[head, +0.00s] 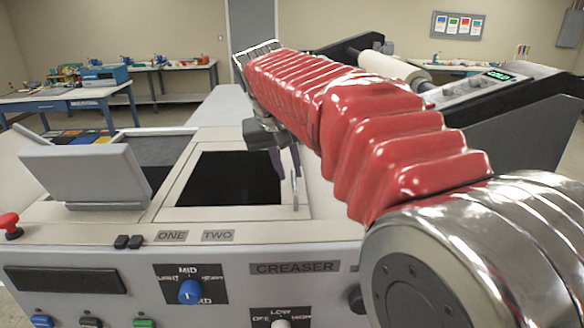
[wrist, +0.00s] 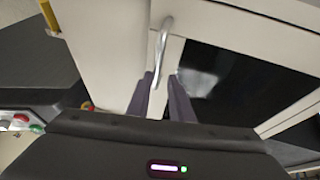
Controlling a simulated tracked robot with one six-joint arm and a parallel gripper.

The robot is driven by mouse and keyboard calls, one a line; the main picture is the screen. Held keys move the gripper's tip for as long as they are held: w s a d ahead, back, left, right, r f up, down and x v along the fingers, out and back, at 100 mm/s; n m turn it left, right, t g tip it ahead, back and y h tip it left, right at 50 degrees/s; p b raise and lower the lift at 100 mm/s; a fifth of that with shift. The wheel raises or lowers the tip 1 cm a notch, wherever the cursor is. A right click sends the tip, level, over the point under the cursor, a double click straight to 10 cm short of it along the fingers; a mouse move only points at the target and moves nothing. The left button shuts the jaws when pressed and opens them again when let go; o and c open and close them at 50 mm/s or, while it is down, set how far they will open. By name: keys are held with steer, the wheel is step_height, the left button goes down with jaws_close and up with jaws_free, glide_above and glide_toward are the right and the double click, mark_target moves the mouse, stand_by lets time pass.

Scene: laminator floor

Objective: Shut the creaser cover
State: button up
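The creaser (head: 297,267) is the pale machine in front of me, with its name on the front panel. A light grey flap (head: 88,172) stands tilted up on its left top. Right of it, a framed panel with a dark middle (head: 228,180) looks flat; I cannot tell which part is the cover. A slim metal handle (head: 295,190) stands at the panel's right side. My gripper (head: 284,162) points down at this handle. In the wrist view my gripper (wrist: 163,98) has its purple fingers apart, with the handle (wrist: 161,48) between or just beyond them; contact is unclear.
A red button (head: 9,222) is at the left corner. Knobs and coloured buttons line the front, including a blue knob (head: 190,291). A black machine with a white roll (head: 393,67) stands behind at right. A blue-edged table (head: 70,103) is farther back.

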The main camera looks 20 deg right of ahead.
steer(key=shift+o, duration=1.4)
steer(key=v, duration=1.3)
steer(key=shift+s+r, duration=0.15)
steer(key=shift+r, duration=0.2)
steer(key=shift+s, duration=0.1)
